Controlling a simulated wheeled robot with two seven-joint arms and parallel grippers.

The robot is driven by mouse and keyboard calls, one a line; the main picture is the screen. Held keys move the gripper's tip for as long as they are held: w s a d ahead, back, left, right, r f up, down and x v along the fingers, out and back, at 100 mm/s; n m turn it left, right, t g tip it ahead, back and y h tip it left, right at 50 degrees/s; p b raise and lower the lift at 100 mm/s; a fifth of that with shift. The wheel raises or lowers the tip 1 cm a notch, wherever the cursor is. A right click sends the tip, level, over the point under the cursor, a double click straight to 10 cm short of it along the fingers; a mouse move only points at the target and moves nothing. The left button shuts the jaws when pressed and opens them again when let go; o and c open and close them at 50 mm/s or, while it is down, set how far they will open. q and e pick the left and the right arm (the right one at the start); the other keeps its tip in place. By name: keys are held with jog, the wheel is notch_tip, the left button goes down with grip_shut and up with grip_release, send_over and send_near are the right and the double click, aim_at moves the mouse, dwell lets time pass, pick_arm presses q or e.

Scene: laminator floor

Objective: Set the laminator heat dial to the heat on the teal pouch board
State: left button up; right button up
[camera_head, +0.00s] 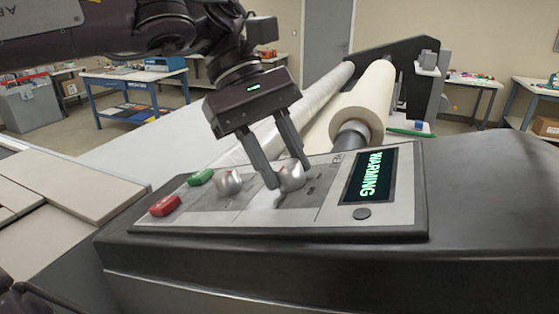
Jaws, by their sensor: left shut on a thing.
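The laminator's control panel (250,216) slopes across the middle of the head view. It carries two silver knobs, a left knob (229,182) and a right knob (291,179). The fingers of my left gripper (288,175) come down from above and are shut on the right knob, one on each side. The labels by the knobs are too small to read, so I cannot tell the dial setting. The display (369,177) reads "WARMING" in green letters. I cannot make out a teal pouch board. My right gripper is not in view.
A green button (201,177) and a red button (165,206) are on the panel's left part, and a dark round button (362,213) is below the display. A large roll (364,105) stands behind the panel. Pale boards (75,185) lie at the left.

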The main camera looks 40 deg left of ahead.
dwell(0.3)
pick_arm(q)
jog(key=o, duration=1)
jog(key=shift+d, duration=0.1)
jog(key=b+v, duration=0.2)
jog(key=v, duration=0.6)
jog(key=shift+f, duration=0.1)
